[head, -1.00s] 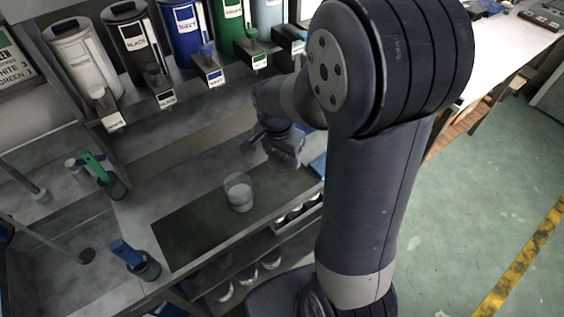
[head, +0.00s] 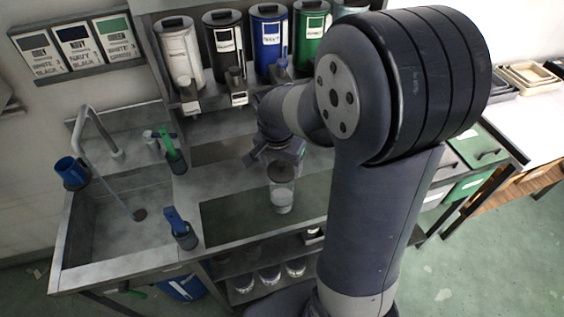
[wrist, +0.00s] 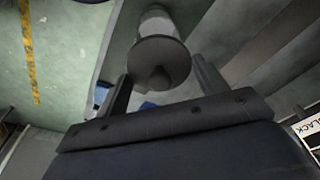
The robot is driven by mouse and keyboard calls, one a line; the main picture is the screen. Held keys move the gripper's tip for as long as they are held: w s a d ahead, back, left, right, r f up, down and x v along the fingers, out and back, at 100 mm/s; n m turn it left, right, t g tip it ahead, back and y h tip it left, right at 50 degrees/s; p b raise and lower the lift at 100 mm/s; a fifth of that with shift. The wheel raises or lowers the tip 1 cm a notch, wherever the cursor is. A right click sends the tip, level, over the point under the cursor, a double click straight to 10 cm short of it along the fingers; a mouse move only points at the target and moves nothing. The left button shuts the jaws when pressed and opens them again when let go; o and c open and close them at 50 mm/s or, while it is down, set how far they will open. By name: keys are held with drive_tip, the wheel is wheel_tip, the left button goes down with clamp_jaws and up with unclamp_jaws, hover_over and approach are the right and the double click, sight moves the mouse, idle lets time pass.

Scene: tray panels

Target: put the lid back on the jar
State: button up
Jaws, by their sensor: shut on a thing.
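The clear glass jar (head: 281,199) stands upright on the dark mat (head: 230,222), with pale contents low inside. The dark round lid (head: 284,171) is at the jar's mouth. I cannot tell whether it touches the rim or hovers just above it. My gripper (head: 277,163) is over the jar, shut on the lid. In the wrist view the lid (wrist: 160,58) with its knob lies between the two fingers of my gripper (wrist: 163,84), and the jar (wrist: 156,23) shows beyond it. The fingertips are partly hidden in the head view.
Behind the mat stand several labelled canisters, including a blue one (head: 268,42). A sink (head: 125,220) with a tall tap lies at the left. A cup with a blue tool (head: 181,232) stands left of the mat. The mat's left part is clear.

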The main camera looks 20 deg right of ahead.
drive_tip(key=shift+f+b, duration=2)
drive_tip(key=shift+f, duration=0.8)
drive_tip(key=shift+f+b, duration=0.15)
drive_tip(key=shift+b, duration=0.25)
idle(0.3)
drive_tip(key=o, duration=1.2)
drive_tip(key=shift+r+p, duration=2.65)
drive_tip(key=shift+r, duration=0.95)
